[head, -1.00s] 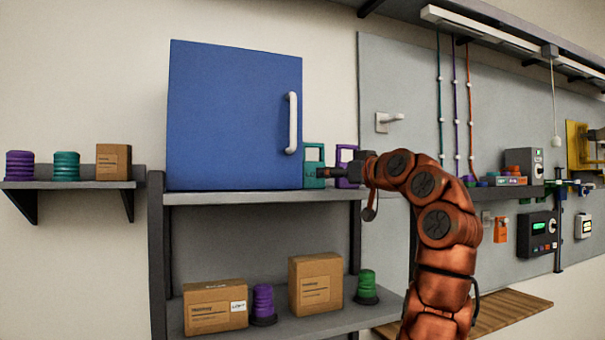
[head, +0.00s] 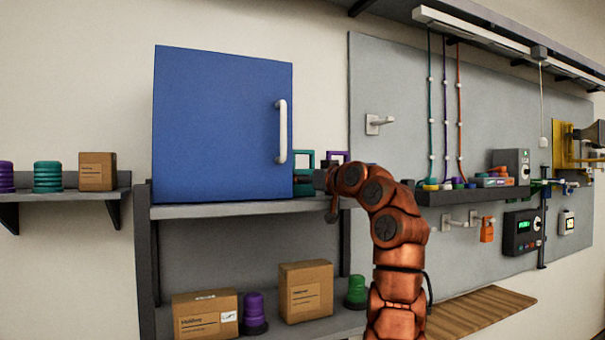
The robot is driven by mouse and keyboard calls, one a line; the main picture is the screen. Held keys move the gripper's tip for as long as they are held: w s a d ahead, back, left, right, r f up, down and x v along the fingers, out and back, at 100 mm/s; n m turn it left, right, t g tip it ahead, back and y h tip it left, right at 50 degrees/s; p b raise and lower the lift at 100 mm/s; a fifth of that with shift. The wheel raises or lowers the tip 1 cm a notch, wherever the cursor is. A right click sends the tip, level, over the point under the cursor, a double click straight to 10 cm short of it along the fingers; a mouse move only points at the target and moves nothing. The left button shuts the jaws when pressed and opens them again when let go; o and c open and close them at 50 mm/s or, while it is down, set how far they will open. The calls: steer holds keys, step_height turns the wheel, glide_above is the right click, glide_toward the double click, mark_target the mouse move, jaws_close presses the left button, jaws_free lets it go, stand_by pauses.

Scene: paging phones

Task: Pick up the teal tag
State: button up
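The teal tag (head: 304,154), a teal piece with an open frame-like top, stands on the shelf just right of the blue cabinet (head: 220,125). A purple piece of similar shape (head: 337,155) stands to its right, mostly hidden behind my arm. My gripper (head: 303,181) is at the shelf level, pointing left, and overlaps the lower part of the teal tag in the picture. The fingers are small and dark, and I cannot tell whether they touch the tag or are open or shut.
The blue cabinet with its white handle (head: 281,131) stands close left of my gripper. Boxes and ribbed pieces sit on the lower shelf (head: 265,329) and left shelf (head: 66,197). A grey wall panel (head: 395,85) with hooks and devices is at right.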

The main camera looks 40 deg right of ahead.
steer(key=c, duration=0.9)
steer(key=shift+r, duration=0.15)
